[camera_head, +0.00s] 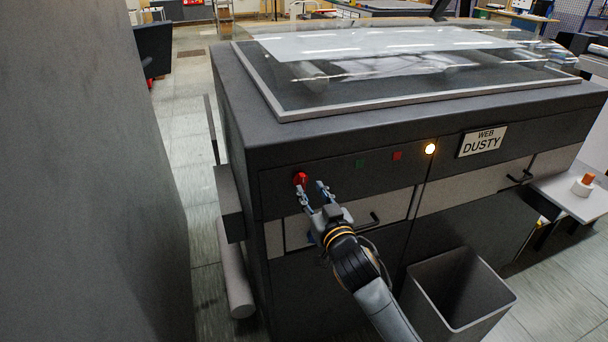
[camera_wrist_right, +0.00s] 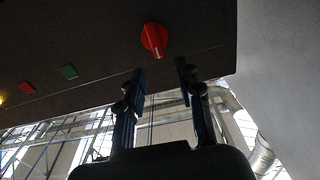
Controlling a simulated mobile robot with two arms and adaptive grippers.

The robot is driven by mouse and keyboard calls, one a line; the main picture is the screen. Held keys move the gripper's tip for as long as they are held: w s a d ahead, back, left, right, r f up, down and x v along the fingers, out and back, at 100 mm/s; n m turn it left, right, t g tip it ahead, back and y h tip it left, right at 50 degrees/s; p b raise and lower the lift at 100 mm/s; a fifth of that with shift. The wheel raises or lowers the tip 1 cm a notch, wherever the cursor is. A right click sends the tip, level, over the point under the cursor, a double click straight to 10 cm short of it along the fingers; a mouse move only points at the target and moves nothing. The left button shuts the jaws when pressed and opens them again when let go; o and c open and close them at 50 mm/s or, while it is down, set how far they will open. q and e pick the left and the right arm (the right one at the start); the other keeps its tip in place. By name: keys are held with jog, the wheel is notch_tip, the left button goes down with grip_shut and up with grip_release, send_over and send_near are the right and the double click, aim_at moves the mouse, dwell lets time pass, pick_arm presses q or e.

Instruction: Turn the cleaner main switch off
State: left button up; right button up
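The cleaner main switch is a red rotary knob (camera_head: 300,178) at the left end of the dark front panel of the machine labelled WEB DUSTY. In the right wrist view the red knob (camera_wrist_right: 154,39) shows a pale pointer mark on it. My right gripper (camera_head: 313,189) is in front of the panel, just below and right of the knob. In the wrist view its two fingers (camera_wrist_right: 160,75) stand apart with nothing between them, and the knob lies beyond the fingertips. Whether a fingertip touches the knob cannot be told. My left gripper is not in view.
A green button (camera_head: 360,164), a red button (camera_head: 397,156) and a lit yellow lamp (camera_head: 430,149) sit right of the knob. Drawer handles stick out below. An open grey bin (camera_head: 459,289) stands in front of the machine. A large grey surface (camera_head: 90,180) fills the left side.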

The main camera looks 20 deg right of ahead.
aim_at(303, 177)
jog(key=w+p, duration=0.1)
jog(key=w, duration=0.5)
jog(key=shift+s+r, duration=0.1)
grip_shut()
